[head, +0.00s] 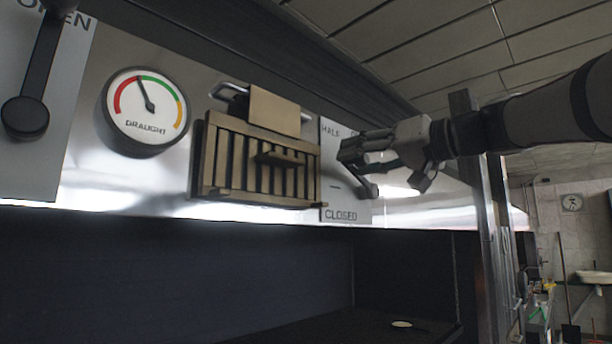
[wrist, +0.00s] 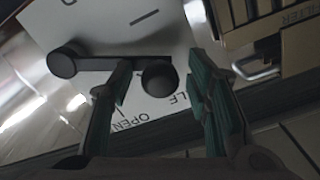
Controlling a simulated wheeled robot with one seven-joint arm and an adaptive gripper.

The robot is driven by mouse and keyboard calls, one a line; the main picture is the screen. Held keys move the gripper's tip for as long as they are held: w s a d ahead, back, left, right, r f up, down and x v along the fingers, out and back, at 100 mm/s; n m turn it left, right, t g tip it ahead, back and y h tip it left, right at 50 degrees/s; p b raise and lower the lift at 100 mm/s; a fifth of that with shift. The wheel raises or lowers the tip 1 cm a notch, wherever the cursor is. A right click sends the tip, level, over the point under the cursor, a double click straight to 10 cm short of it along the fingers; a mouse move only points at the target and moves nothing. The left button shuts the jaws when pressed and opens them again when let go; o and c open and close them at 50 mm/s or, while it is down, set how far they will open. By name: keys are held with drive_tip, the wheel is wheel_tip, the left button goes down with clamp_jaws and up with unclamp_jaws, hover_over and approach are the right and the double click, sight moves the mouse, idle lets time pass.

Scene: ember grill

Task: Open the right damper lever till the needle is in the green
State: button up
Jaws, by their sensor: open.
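The right damper lever (wrist: 108,63) is a dark bar with a round end at each side, on a pale plate (head: 343,208) marked HALF and CLOSED in the head view. In the wrist view, one round end lies between the fingers of my open gripper (wrist: 160,70); I cannot tell whether they touch it. In the head view, my gripper (head: 350,152) covers the upper part of this lever (head: 369,190). The draught gauge (head: 145,112) has red, green and yellow bands. Its needle points up and slightly left, near the red-green border; I cannot tell which side.
A slatted brass-coloured grille (head: 255,165) with a handle sits just left of the plate. Another damper lever (head: 27,115) hangs on a plate at the far left. The dark recess below is mostly clear.

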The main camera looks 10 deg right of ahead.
drive_tip(key=v, duration=1.2)
drive_tip(key=s+a+f+m+g+h, duration=0.1)
drive_tip(key=s+a+f+g, duration=0.15)
drive_tip(key=f, duration=0.55)
drive_tip(key=s+a+f+m+g+h, duration=0.1)
drive_tip(key=a+f+h, duration=0.15)
drive_tip(key=f, duration=0.45)
drive_tip(key=s+a+f+m+g, duration=0.1)
drive_tip(key=a+f+g, duration=0.15)
drive_tip(key=f, duration=0.55)
drive_tip(key=s+f+g+h, duration=0.1)
drive_tip(key=s+f+h, duration=0.2)
drive_tip(key=s+f, duration=0.3)
drive_tip(key=s+f+g+h, duration=0.2)
drive_tip(key=s+f+h, duration=0.2)
drive_tip(key=f, duration=1.3)
drive_tip(key=s, duration=0.3)
drive_tip(key=shift+n+g, duration=0.3)
drive_tip(key=shift+n, duration=0.1)
drive_tip(key=shift+w+d, duration=0.1)
